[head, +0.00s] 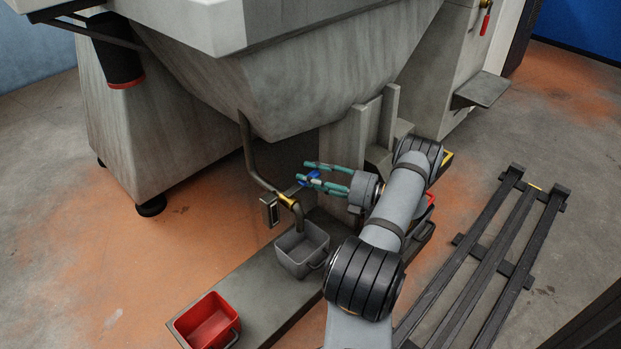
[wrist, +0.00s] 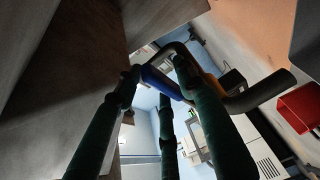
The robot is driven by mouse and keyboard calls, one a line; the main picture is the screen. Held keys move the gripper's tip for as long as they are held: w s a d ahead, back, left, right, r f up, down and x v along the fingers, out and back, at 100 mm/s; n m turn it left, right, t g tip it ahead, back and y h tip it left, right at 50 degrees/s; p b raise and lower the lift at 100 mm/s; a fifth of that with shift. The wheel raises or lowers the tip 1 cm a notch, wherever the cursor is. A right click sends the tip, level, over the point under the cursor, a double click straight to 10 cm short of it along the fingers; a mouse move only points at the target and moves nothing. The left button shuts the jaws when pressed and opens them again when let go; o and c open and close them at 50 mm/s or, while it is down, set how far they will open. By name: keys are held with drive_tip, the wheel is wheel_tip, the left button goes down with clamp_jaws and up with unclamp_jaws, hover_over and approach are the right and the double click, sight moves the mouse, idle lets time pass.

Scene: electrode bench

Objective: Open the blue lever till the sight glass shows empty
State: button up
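The blue lever (head: 311,178) is at the drain pipe (head: 248,150) under the grey hopper, by a yellow valve section (head: 287,201). My gripper (head: 303,171) has its teal fingers around the lever. In the wrist view the lever (wrist: 162,83) crosses between the spread fingertips (wrist: 158,68). The fingers stand apart; firm contact with the lever cannot be told. A small dark-framed panel with a pale strip (head: 270,210), probably the sight glass, stands left of the valve. Its level is too small to read.
A grey bucket (head: 290,262) stands under the pipe's spout on a low plinth (head: 262,300). A red bucket (head: 208,322) stands at its front end. The hopper (head: 290,85) overhangs the valve. A dark slatted rack (head: 490,245) lies on the right floor.

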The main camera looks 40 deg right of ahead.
drive_tip(key=c, duration=0.4)
clamp_jaws()
idle(0.6)
